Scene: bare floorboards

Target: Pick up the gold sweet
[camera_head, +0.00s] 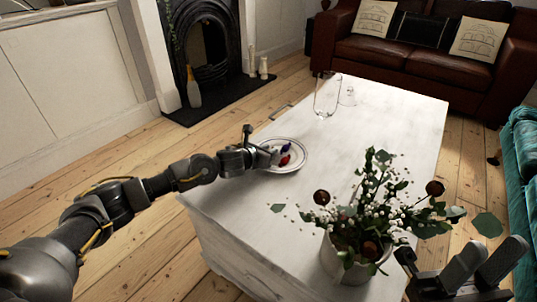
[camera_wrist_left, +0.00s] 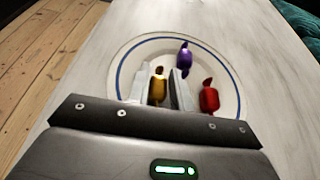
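The gold sweet (camera_wrist_left: 158,87) lies on a white plate (camera_wrist_left: 126,57) with a blue ring, between the two fingers of my left gripper (camera_wrist_left: 163,80). A narrow gap seems to show beside the sweet, so the fingers look open around it. In the head view my left gripper (camera_head: 274,155) is at the left side of the plate (camera_head: 297,168) and hides the gold sweet. A purple sweet (camera_wrist_left: 184,56) and a red sweet (camera_wrist_left: 209,97) lie to its right on the plate. My right gripper (camera_head: 500,247) is open and empty at the lower right.
The plate is on a whitewashed table (camera_head: 385,125). A potted plant (camera_head: 352,258) stands at the table's near end, and a clear glass vessel (camera_head: 326,97) stands towards the far end. A brown sofa (camera_head: 415,55) is behind. The table's middle is clear.

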